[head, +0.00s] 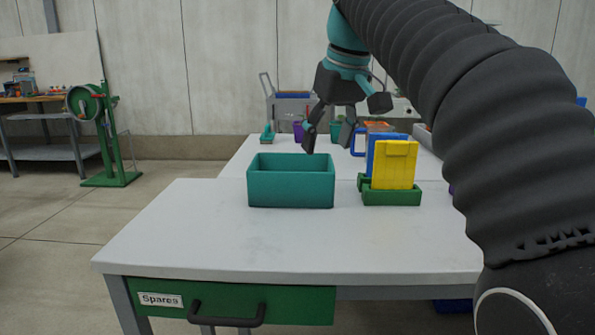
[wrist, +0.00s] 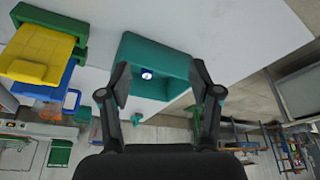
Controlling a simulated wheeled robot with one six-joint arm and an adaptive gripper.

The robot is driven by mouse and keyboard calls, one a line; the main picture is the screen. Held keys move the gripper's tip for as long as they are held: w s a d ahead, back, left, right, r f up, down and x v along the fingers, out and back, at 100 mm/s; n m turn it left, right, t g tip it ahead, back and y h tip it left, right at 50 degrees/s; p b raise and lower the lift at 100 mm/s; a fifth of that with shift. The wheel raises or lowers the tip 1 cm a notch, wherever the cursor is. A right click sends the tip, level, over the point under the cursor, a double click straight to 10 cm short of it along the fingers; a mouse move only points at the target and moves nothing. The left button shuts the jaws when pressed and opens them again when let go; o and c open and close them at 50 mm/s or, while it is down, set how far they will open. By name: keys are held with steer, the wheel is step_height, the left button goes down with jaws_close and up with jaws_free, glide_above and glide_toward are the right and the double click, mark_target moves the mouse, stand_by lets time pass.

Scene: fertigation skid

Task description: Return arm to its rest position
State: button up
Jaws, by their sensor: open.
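My gripper (head: 328,140) hangs from my arm above the far side of the table, over the back of a teal bin. Its two fingers are spread apart and hold nothing. In the wrist view my gripper (wrist: 162,100) shows the open fingers on either side of the teal bin (wrist: 178,52). The teal bin also shows in the head view (head: 290,188). Inside it, in the wrist view, lies a small round item (wrist: 147,74) with a white and blue face.
A green holder (head: 392,198) with a yellow cartridge (head: 395,165) and a blue one stands right of the bin. The table (head: 250,235) is clear in front, with a green drawer (head: 225,300) marked "Spares". A green stand (head: 105,135) is on the floor at left.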

steer(key=s+d+f+m, duration=0.1)
steer(key=s+d+f, duration=0.1)
steer(key=s+f, duration=0.1)
steer(key=s+d+f+m, duration=0.1)
steer(key=s+d+f, duration=0.1)
steer(key=s+f, duration=0.1)
steer(key=s+d+f+t, duration=0.1)
steer(key=s+d+f, duration=0.1)
steer(key=f, duration=0.3)
steer(key=shift+s+d+m+h, duration=0.15)
steer(key=shift+s+m+h, duration=0.25)
steer(key=shift+s, duration=0.5)
steer(key=s+d+f+m, duration=0.1)
steer(key=s+d+f, duration=0.1)
steer(key=s+f, duration=0.4)
steer(key=s+d+f+m+t+h, duration=0.1)
steer(key=s+f, duration=0.5)
steer(key=f, duration=0.7)
steer(key=shift+d+m, duration=0.3)
steer(key=shift+d, duration=0.35)
steer(key=shift+s, duration=0.1)
